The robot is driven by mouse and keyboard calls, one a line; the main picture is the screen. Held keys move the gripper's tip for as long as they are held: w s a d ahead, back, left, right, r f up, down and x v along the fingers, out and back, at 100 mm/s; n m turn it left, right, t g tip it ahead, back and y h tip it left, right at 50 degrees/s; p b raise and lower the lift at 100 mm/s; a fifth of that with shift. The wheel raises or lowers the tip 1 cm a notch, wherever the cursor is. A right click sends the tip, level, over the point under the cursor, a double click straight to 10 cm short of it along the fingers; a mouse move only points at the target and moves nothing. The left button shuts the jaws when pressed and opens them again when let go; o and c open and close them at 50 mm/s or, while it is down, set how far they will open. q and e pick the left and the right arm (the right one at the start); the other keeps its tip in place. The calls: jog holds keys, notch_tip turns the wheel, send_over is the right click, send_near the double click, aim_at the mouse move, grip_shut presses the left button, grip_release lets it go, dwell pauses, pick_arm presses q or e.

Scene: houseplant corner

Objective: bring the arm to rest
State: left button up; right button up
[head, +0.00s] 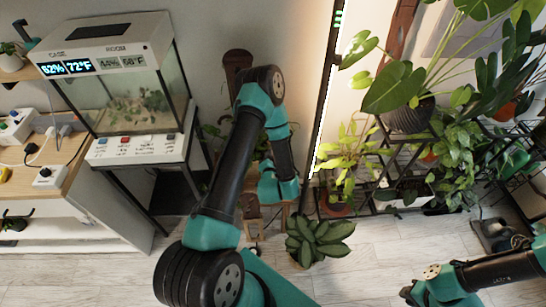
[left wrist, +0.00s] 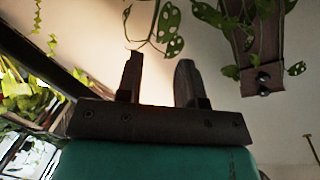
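My left arm (head: 235,160) rises from the bottom of the head view, bends at the top and folds back down. Its gripper cannot be made out there. In the left wrist view the left gripper (left wrist: 159,68) has its two dark fingers apart, with nothing between them. My right arm (head: 490,272) comes in low from the right edge in the head view. Only a small dark part of the right gripper (head: 407,294) shows near the bottom, and its fingers cannot be told apart. I see no object held in either gripper.
A glass terrarium (head: 130,95) stands on a black stand at left, beside a shelf with plugs. A potted leafy plant (head: 318,240) sits on the floor close to my left arm. A crowded plant rack (head: 480,135) fills the right. Pale floor (head: 365,262) is clear between the arms.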

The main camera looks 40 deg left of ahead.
dwell(0.3)
pick_arm(q)
jog(key=s+d+f+n+g+h, duration=0.1)
jog(key=d+f+g+h, duration=0.1)
jog(key=d+h, duration=0.25)
jog(key=s+d+f+n+g+h, duration=0.1)
jog(key=s+d+f+g+h, duration=0.1)
jog(key=d+h, duration=0.3)
jog(key=s+d+r+n+g+h, duration=0.1)
jog(key=s+d+g+h, duration=0.2)
jog(key=s+d+g, duration=0.5)
jog(key=s+d, duration=0.1)
jog(key=s, duration=0.3)
jog(key=shift+s+d+n+g, duration=0.3)
jog(key=shift+d+n+g, duration=0.1)
jog(key=shift+r+h, duration=0.1)
jog(key=shift+h, duration=0.15)
